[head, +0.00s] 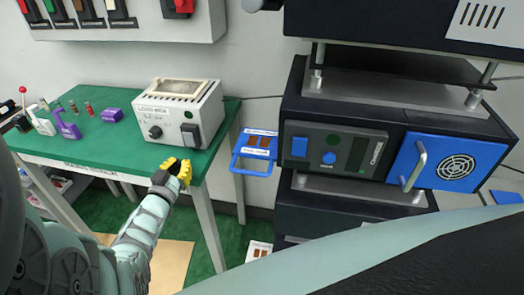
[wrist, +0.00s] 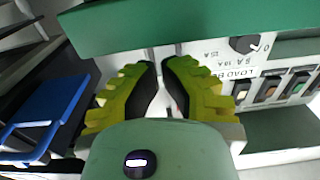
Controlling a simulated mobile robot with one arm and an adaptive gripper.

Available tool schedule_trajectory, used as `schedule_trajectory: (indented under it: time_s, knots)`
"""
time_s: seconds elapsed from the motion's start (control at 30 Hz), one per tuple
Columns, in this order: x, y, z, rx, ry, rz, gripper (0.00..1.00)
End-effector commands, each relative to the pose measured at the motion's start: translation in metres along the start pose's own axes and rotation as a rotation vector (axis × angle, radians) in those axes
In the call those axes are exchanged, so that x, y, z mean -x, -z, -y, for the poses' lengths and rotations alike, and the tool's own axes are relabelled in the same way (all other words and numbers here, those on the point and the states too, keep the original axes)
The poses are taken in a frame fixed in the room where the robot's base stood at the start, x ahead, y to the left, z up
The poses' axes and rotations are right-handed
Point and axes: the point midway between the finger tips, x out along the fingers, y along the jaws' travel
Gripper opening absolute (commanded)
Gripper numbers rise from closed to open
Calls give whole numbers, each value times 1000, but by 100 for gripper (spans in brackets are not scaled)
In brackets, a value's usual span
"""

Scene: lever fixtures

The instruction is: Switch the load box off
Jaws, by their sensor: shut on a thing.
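My gripper (head: 181,169), with yellow-green fingers, is in front of and below the box, near the table's front edge. In the wrist view my gripper's fingers (wrist: 163,70) are drawn together on something small that they mostly hide.
A wall panel (head: 130,22) with switches hangs above.

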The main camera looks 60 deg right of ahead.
Motion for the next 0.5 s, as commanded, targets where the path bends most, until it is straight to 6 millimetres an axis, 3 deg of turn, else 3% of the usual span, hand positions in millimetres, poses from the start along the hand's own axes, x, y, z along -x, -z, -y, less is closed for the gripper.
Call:
schedule_trajectory:
  time_s: [0.3,0.5]
  knots:
    - [53,-5,0,-1,-1,-1,0]
    - [73,-6,0,0,-1,-4,0]
